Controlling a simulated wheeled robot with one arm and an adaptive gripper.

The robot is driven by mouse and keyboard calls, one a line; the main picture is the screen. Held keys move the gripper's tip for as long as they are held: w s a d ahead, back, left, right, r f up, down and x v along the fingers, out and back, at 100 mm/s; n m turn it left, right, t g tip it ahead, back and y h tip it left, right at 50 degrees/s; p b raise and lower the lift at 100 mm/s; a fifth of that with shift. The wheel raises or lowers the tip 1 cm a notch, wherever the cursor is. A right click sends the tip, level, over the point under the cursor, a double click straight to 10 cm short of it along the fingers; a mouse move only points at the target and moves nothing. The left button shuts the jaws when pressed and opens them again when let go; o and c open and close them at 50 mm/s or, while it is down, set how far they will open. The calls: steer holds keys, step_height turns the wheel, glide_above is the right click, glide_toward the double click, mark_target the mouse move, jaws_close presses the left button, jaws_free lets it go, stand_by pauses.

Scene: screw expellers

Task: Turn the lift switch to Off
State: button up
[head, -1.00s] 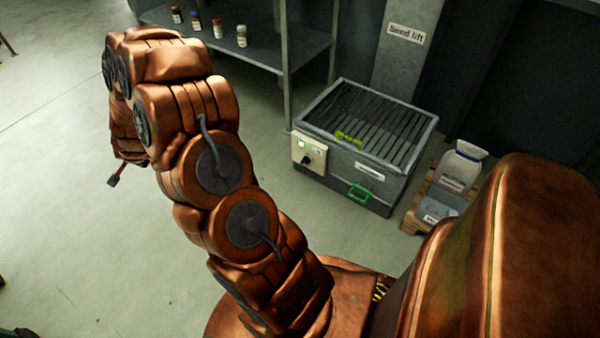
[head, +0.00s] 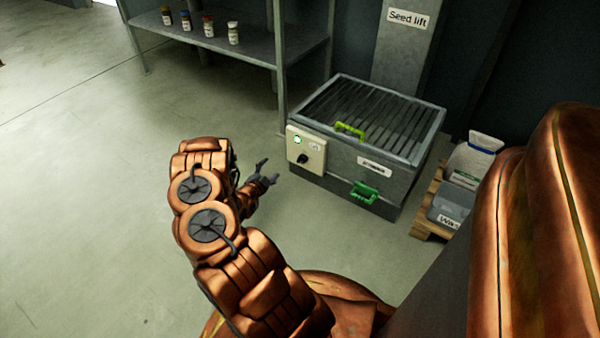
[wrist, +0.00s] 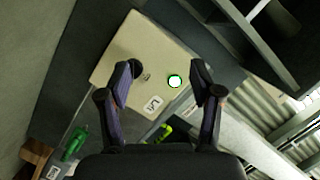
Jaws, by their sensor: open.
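The lift switch is a black rotary knob (head: 303,158) on a cream control box (head: 317,158) at the left front of the grey grated seed lift bin. A lit green lamp (head: 297,140) and a small "Lift" label (head: 314,147) are on the same box. My gripper (head: 269,171) is open and empty, a short way left of the box and apart from it. In the wrist view, my open fingers (wrist: 160,85) frame the box face (wrist: 150,50); the lamp (wrist: 175,81) shows between them. The knob (wrist: 136,68) is partly hidden by the left fingertip.
The bin has a light green handle (head: 349,131) on top and a green handle (head: 365,193) in front. A metal shelf (head: 250,45) with several small bottles stands behind. Containers on a pallet (head: 433,208) stand right of the bin. The floor at left is clear.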

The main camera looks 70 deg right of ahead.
steer(key=g+h+b, duration=0.2)
glide_toward(301, 162)
steer(key=d, duration=0.2)
steer(key=shift+m, duration=0.4)
steer(key=shift+s+d+b, duration=0.2)
steer(key=shift+d+b, duration=0.45)
steer(key=shift+d, duration=1.25)
steer(key=shift+s+d+b, duration=0.2)
steer(key=shift+d+b, duration=0.4)
steer(key=shift+d, duration=1.25)
steer(key=shift+c, duration=0.2)
steer(key=c, duration=1.1)
